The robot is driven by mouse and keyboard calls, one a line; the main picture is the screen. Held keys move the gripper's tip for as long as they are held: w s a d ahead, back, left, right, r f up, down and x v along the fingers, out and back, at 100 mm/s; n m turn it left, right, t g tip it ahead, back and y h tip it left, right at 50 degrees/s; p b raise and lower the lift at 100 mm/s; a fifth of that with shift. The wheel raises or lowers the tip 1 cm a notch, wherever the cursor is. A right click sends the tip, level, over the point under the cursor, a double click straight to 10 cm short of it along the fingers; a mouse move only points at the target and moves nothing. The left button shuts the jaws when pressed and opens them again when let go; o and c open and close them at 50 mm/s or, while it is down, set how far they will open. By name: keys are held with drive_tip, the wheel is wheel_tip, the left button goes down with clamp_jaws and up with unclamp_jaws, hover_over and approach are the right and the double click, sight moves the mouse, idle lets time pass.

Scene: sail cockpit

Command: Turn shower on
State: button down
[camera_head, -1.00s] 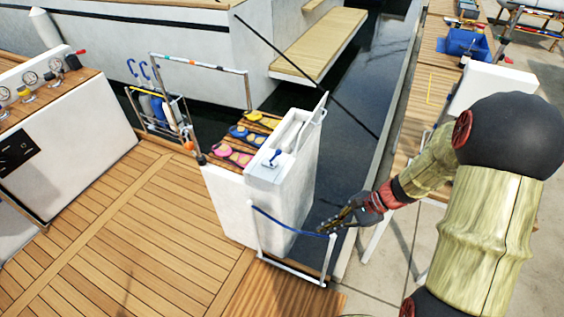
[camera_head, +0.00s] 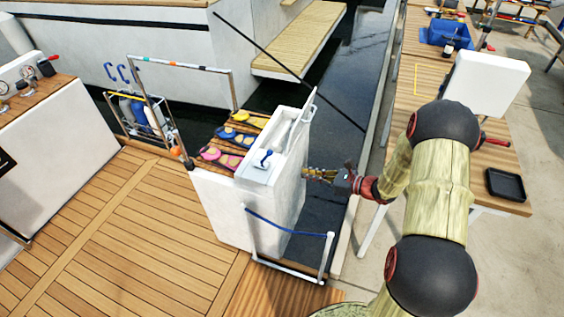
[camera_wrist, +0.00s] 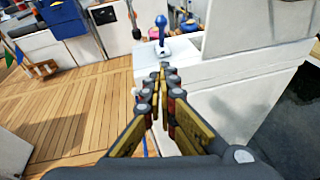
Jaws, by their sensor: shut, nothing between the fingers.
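A blue handle (camera_head: 266,158) stands on top of the white cabinet (camera_head: 278,205) in the middle of the head view. In the wrist view the blue-knobbed handle (camera_wrist: 161,22) stands upright on the white top, just past my fingertips in the picture. My gripper (camera_head: 308,173) is shut and empty, to the right of the cabinet in the head view, pointing left towards it. In the wrist view my gripper (camera_wrist: 163,70) shows its fingertips together, below the handle. Whether the handle works the shower cannot be told.
A rail with a blue rope (camera_head: 287,226) stands in front of the cabinet. An open white lid (camera_head: 304,115) rises at its right side. Dark water (camera_head: 340,100) lies behind. Wooden deck (camera_head: 130,230) is clear at left. A wooden table (camera_head: 505,155) stands at right.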

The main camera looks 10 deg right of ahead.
drive_tip(key=b, duration=0.4)
approach(266, 158)
wheel_tip(266, 158, down, 3)
drive_tip(key=w+a, duration=0.2)
drive_tip(key=a, duration=0.1)
drive_tip(key=shift+w+a+r, duration=0.15)
drive_tip(key=shift+w+a, duration=0.05)
drive_tip(key=shift+w, duration=0.3)
drive_tip(key=shift+r, duration=0.1)
